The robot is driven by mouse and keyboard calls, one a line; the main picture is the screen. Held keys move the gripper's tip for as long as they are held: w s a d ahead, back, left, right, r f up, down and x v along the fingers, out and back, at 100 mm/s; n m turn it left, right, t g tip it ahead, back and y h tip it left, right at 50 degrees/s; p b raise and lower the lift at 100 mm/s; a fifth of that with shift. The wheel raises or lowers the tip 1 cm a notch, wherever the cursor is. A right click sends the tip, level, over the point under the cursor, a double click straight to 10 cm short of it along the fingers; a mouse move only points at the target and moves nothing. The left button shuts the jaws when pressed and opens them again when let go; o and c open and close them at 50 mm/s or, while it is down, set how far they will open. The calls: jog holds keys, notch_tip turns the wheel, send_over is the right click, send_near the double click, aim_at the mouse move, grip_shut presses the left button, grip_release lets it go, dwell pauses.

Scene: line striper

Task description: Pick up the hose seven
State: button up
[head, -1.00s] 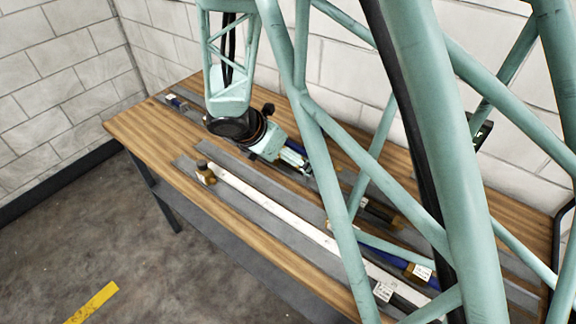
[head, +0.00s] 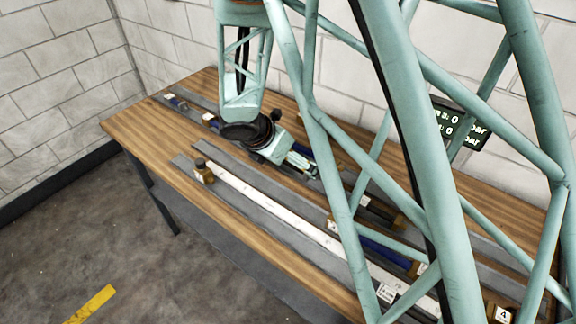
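Several labelled hoses lie lengthwise in grey strips on the wooden table. A long white hose (head: 262,195) with a brown end (head: 204,172) lies nearest the front edge. A blue hose (head: 385,252) lies behind it at the right, partly behind my arm's struts. Another blue piece (head: 302,151) shows just behind my gripper. Blue ends with white tags (head: 210,119) show at the far left. I cannot read a seven on any tag. My gripper (head: 304,166) is low over the middle rows, tilted down to the right. Its fingers are too small to tell open from shut or holding.
A brown block tagged 4 (head: 502,312) is at the lower right. A dark display (head: 460,125) with pressure readings is on the back wall. The wooden table's (head: 140,128) left end is clear. My arm's struts hide much of the right side.

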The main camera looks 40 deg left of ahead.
dwell(0.5)
jog(key=c, duration=0.8)
notch_tip(320, 180, up, 10)
jog(key=p, duration=0.2)
dwell(0.4)
dwell(0.5)
